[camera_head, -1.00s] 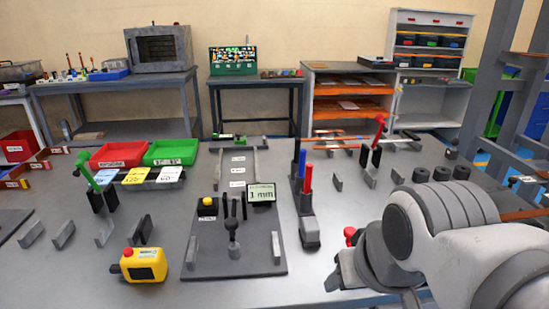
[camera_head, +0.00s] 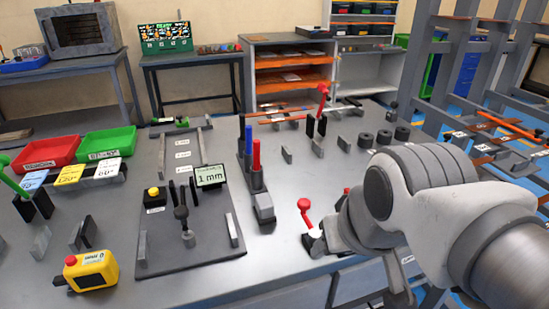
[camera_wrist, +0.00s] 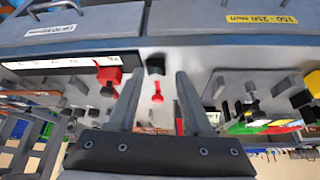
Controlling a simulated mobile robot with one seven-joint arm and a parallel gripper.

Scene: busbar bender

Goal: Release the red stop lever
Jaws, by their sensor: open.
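A red lever with a round knob (camera_head: 305,208) stands on a dark base near the front edge of the table, just left of my arm in the head view. In the wrist view a red handle with a dark base (camera_wrist: 157,90) shows between my fingers, beyond them. My gripper (camera_wrist: 159,73) is open and empty, its two fingers apart on either side of that handle. I see no contact. Another red part (camera_wrist: 108,77) lies left of the fingers in the wrist view; my arm mostly hides it in the head view.
A taller red lever (camera_head: 322,93) stands farther back on the table. Red and blue upright handles (camera_head: 256,165) stand left of the near lever. A yellow control box (camera_head: 91,270) sits at front left. Drawers (camera_wrist: 75,30) lie below the table edge. Dark rollers (camera_head: 383,137) stand behind my arm.

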